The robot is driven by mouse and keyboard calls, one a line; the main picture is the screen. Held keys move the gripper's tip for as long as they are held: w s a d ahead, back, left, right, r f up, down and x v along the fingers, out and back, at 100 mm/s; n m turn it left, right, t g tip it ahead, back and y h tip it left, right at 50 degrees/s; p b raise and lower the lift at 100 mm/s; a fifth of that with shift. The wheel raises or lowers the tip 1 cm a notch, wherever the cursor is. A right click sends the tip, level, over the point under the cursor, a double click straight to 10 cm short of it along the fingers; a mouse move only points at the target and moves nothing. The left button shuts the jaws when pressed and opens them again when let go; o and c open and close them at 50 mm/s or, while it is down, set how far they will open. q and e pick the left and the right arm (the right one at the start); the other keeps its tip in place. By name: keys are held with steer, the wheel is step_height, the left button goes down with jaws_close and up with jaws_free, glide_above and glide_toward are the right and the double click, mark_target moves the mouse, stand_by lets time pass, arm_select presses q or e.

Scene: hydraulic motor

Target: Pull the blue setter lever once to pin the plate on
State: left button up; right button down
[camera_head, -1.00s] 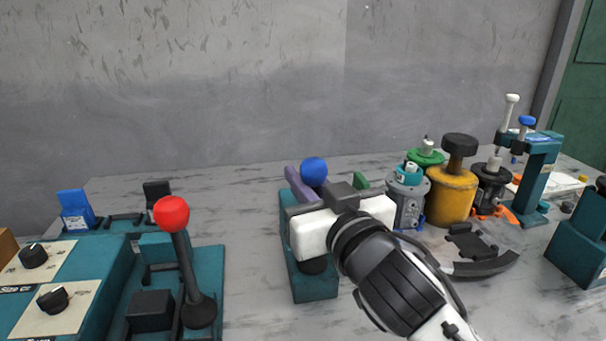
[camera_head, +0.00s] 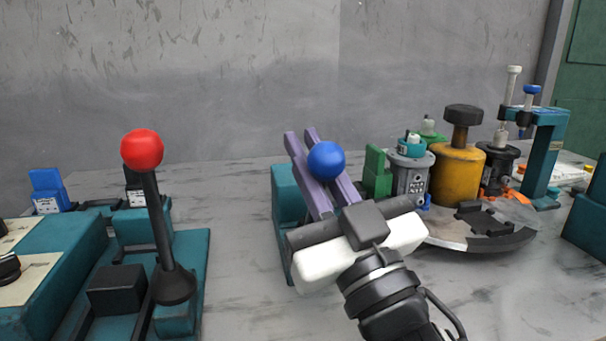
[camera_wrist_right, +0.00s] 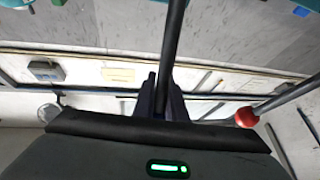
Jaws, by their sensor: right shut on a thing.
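The blue ball knob (camera_head: 326,160) of the setter lever stands at the centre of the head view, above a teal base (camera_head: 287,192). My right gripper (camera_head: 301,137) has its two purple fingers around the lever just below the knob, shut on it. In the right wrist view the dark lever shaft (camera_wrist_right: 173,45) runs up from between the fingers (camera_wrist_right: 162,98). My left gripper is not in view.
A red-knobbed lever (camera_head: 142,150) stands on a teal console at left. At right, a round turntable (camera_head: 450,240) carries a grey motor (camera_head: 411,175), a yellow cylinder (camera_head: 457,175) and a dark motor. A teal press (camera_head: 545,150) stands behind. Table left of the setter base is clear.

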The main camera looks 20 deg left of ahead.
steer(key=shift+s+d+r+t+y+b, duration=0.2)
steer(key=shift+s+d+t+y+b, duration=0.2)
steer(key=shift+s+b, duration=0.15)
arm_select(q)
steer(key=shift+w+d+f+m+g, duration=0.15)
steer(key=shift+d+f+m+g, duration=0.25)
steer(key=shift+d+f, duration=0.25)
arm_select(e)
steer(key=shift+s+d+r+n+y, duration=0.1)
steer(key=shift+s+d+n+y, duration=0.1)
steer(key=shift+n+y, duration=0.1)
steer(key=c, duration=1.8)
jaws_free()
steer(key=shift+s, duration=0.1)
steer(key=shift+a, duration=0.1)
steer(key=shift+f, duration=0.2)
